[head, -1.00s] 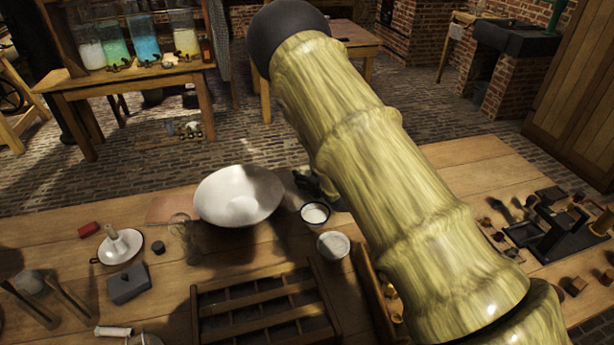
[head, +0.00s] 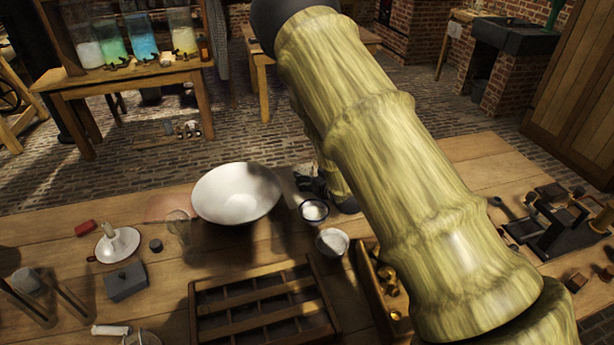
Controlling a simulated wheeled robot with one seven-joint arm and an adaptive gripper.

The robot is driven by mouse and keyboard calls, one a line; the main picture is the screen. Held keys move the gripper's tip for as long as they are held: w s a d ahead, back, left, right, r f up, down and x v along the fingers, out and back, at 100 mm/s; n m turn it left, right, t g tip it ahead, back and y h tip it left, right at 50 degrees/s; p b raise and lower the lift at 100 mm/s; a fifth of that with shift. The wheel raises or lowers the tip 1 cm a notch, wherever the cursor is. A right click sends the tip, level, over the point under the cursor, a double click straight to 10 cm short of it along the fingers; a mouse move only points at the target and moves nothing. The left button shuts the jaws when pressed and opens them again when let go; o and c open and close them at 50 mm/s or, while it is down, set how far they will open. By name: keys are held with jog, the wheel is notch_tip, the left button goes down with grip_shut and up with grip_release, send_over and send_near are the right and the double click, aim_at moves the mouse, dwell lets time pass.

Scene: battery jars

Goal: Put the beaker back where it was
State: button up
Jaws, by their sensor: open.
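A clear glass vessel that looks like the beaker (head: 180,228) stands upright on the wooden table, just left of the large white bowl (head: 236,193). Its outline is faint against the wood. My arm crosses the view from the lower right and bends down behind itself. My gripper (head: 311,180) shows only as a dark shape right of the bowl, partly hidden by my arm. It is open, with nothing seen in it, and it is apart from the glass vessel, on the other side of the bowl.
Two small bowls (head: 332,242) stand right of the large bowl. A slatted wooden tray (head: 196,318) lies in front. A candle holder (head: 118,244), a grey box (head: 126,282) and a red block (head: 85,227) are at left. Dark metal equipment (head: 548,232) stands at right.

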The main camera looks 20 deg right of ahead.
aim_at(309, 175)
jog(key=shift+v, duration=1.7)
jog(key=shift+a, duration=0.1)
